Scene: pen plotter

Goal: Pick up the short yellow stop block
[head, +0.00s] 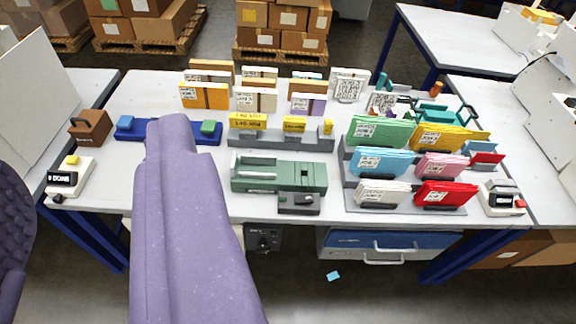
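The short yellow stop block (328,127) stands at the right end of a grey rack (280,139) in the middle of the table. It is the narrowest of the yellow blocks there. A medium yellow block (294,126) stands to its left, and longer yellow blocks (248,121) with printed labels stand at the rack's left end. My purple arm rises from the bottom of the picture, left of the rack and apart from the short block. My gripper's fingers do not show.
The green plotter-like machine (278,174) stands in front of the rack. Coloured card holders (378,131) crowd the right. A blue tray (135,131) lies left, partly behind my arm. Labelled boxes (204,96) stand behind. The front left tabletop (112,185) has bare room.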

